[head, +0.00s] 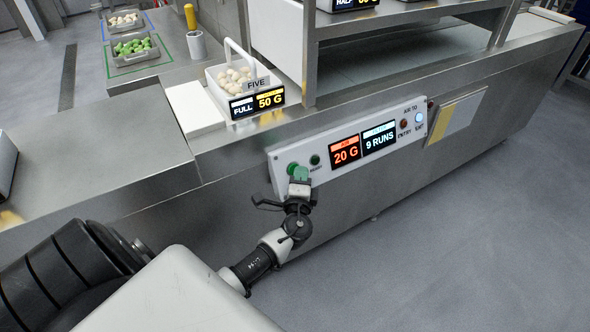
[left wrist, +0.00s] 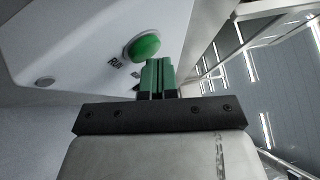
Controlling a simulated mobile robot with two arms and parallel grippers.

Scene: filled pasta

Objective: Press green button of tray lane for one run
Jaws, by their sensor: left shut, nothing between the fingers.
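A white control panel (head: 275,161) is on the front of the steel counter. Its green button (head: 291,167) is at the panel's left end, partly hidden by my left gripper. In the left wrist view the green button (left wrist: 143,47) shows as a round cap beside the letters "RUN". My left gripper (head: 301,174) is shut and empty, its green fingertips close in front of the panel at the button. In the left wrist view the fingertips (left wrist: 157,66) are just below and right of the cap; I cannot tell whether they touch. My right gripper is not in view.
A smaller green button (head: 315,160) is right of the first. The displays (head: 346,149) read "20 G" and "9 RUNS". A basket of pale pasta (head: 215,88) stands above, by a sign (head: 257,103) reading "FULL 50 G". Open floor (head: 450,250) lies right.

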